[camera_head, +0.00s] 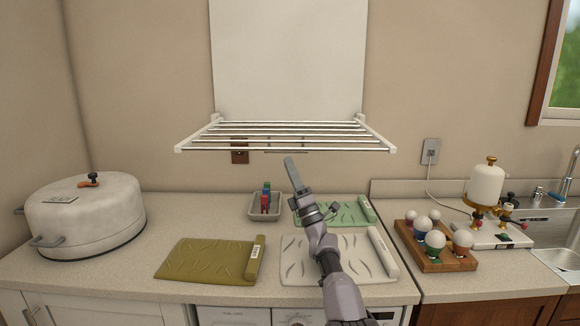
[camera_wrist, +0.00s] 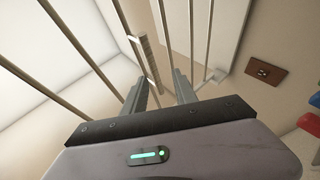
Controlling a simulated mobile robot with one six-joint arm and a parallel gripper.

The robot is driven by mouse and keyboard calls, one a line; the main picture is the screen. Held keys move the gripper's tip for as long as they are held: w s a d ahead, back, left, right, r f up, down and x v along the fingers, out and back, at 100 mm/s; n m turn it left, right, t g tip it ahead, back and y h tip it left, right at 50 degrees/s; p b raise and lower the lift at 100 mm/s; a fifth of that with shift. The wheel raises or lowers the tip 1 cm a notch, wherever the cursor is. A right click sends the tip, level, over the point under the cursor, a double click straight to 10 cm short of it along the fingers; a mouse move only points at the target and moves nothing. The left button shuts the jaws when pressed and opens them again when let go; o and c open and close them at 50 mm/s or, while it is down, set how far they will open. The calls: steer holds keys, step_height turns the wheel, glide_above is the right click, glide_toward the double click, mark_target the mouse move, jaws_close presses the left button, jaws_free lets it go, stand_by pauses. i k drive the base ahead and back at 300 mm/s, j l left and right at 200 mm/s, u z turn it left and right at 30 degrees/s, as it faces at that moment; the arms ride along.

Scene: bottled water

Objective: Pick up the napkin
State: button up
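No object is clearly recognizable as a napkin. Three flat mats with a rolled, labelled edge lie on the counter: an olive one (camera_head: 205,260), a white one (camera_head: 308,262) and a pale green one (camera_head: 345,209). I cannot tell whether any is the napkin. My gripper (camera_head: 294,168) is raised above the counter, below the wall rack and in front of the small grey tray's right side. In the wrist view, its two fingers (camera_wrist: 158,80) stand apart with nothing held between them. My arm hides part of the white and green mats.
A wall rack (camera_head: 285,137) with metal bars hangs close above my gripper; its bars (camera_wrist: 88,62) fill the wrist view. A grey tray (camera_head: 278,216) holds small coloured items. A large white pot (camera_head: 85,215) stands left. A wooden tray (camera_head: 425,262) with bulb-like items stands right, near a sink.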

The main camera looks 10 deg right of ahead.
mark_target(230, 263)
steer(key=k+l, duration=0.25)
steer(key=k, duration=0.15)
steer(key=k+l, duration=0.25)
steer(key=k, duration=0.15)
